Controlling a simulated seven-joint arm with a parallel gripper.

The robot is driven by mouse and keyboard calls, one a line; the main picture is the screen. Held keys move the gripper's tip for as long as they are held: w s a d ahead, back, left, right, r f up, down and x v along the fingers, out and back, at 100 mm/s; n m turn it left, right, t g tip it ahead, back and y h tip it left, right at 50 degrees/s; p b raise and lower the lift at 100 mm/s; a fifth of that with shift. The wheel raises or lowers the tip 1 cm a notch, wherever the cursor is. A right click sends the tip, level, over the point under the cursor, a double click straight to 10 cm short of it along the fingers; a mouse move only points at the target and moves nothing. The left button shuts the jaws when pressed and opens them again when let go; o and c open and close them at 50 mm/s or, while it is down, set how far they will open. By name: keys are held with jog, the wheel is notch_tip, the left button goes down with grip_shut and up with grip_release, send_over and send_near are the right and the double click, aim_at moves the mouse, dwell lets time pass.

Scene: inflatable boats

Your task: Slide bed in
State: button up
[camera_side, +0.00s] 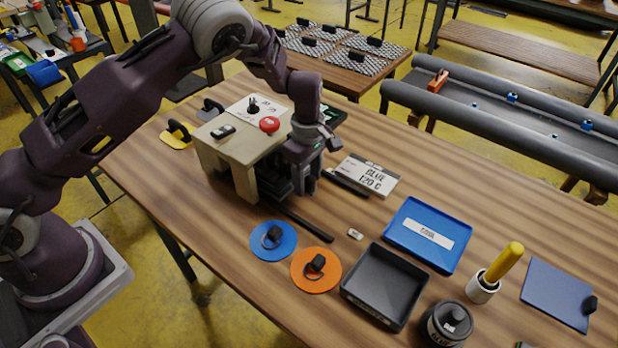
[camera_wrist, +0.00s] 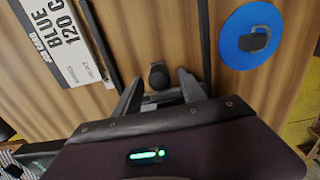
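A beige press machine (camera_side: 228,143) with a red button (camera_side: 269,124) stands on the wooden table. Two dark rails (camera_side: 308,222) run out from its front, and they also show in the wrist view (camera_wrist: 204,35). The bed is mostly hidden in the side view behind my gripper (camera_side: 305,185), low at the machine's front. In the wrist view my gripper (camera_wrist: 160,82) has its fingers apart. A small black knob (camera_wrist: 158,74) lies between the fingertips, with gaps on both sides. A dark bar (camera_wrist: 162,96) shows behind it. I cannot tell if the fingers touch the bar.
A "BLUE 120 C" card (camera_side: 368,175) lies right of the rails. A blue disc (camera_side: 266,246) and an orange disc (camera_side: 308,284) lie nearer. A black tray (camera_side: 360,262), blue tray (camera_side: 400,222), dark jar (camera_side: 448,330) and yellow-handled tool (camera_side: 502,266) stand further right.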

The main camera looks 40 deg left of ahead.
jog(key=shift+d, duration=0.1)
notch_tip(320, 180, up, 7)
dwell(0.4)
jog(key=shift+r, duration=0.1)
